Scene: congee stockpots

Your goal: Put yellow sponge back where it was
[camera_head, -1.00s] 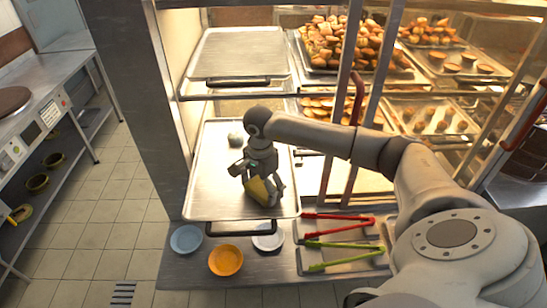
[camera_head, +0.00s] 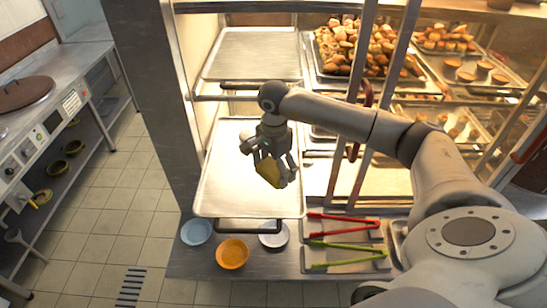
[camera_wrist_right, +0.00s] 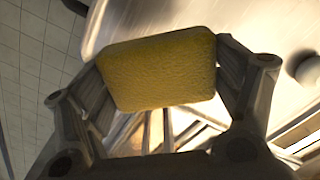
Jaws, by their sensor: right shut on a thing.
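The yellow sponge (camera_head: 268,173) is between the fingers of my right gripper (camera_head: 276,174), over the metal tray (camera_head: 225,195) that sticks out of the display cabinet. In the right wrist view the sponge (camera_wrist_right: 160,69) is held by its two ends, with a finger of the gripper (camera_wrist_right: 160,75) on each side. It looks raised off the tray, though the exact height is hard to tell. The part of the tray behind the gripper is hidden. My left gripper is in neither view.
A blue bowl (camera_head: 196,232), an orange bowl (camera_head: 232,253) and a white dish (camera_head: 273,236) stand on the counter before the tray. Red tongs (camera_head: 343,222) and green tongs (camera_head: 347,245) lie to the right. An empty upper tray (camera_head: 255,52) and upright cabinet posts are close to my arm.

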